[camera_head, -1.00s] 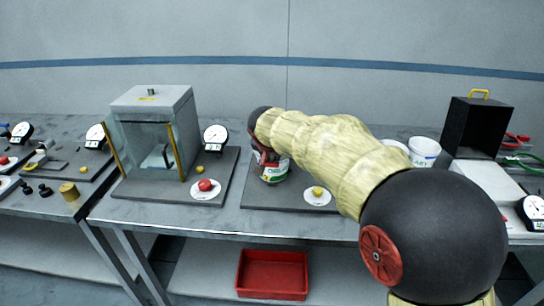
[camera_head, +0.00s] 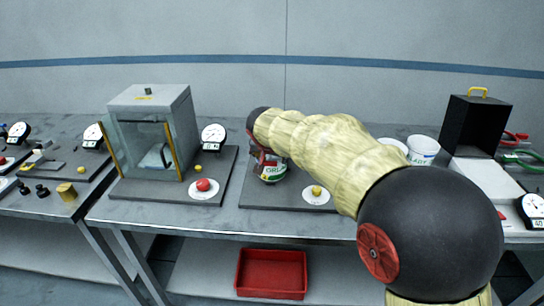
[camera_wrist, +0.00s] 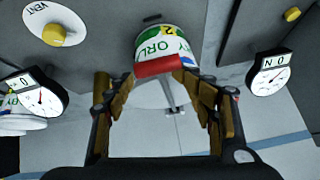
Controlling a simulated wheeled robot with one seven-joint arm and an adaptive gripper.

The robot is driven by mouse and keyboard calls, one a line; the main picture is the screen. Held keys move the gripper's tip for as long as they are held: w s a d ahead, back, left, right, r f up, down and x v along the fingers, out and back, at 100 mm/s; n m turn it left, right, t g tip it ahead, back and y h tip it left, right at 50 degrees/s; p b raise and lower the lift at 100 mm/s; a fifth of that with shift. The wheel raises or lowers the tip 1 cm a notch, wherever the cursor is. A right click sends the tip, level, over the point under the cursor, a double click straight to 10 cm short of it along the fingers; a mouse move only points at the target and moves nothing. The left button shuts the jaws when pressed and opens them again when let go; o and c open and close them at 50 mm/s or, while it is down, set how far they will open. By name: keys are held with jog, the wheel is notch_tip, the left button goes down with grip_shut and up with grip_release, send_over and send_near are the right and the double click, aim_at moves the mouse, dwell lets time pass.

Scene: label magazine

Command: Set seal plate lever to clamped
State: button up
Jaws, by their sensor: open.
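In the wrist view my gripper (camera_wrist: 158,78) is open, with its fingers apart on either side of a red bar (camera_wrist: 158,66). The red bar lies across a white and green lettered drum (camera_wrist: 165,42); it may be the seal plate lever, but no label on it shows. I cannot tell whether a finger touches it. A grey rod-like piece shows between the fingers.
A glass-sided cabinet (camera_head: 150,95), a dial (camera_head: 213,134) and a red knob (camera_head: 204,185) stand to the left. A yellow knob (camera_head: 317,190) sits in front of the drum. White tubs (camera_head: 422,150) and a black box (camera_head: 478,125) stand right. A red bin (camera_head: 271,272) is below.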

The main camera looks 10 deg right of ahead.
jog(key=shift+s+a+f, duration=0.2)
jog(key=shift+a+f, duration=0.05)
jog(key=shift+f, duration=0.2)
jog(key=v, duration=1.2)
jog(key=shift+d+r, duration=0.2)
jog(key=shift+r, duration=0.25)
jog(key=shift+w, duration=0.2)
jog(key=shift+c, duration=0.2)
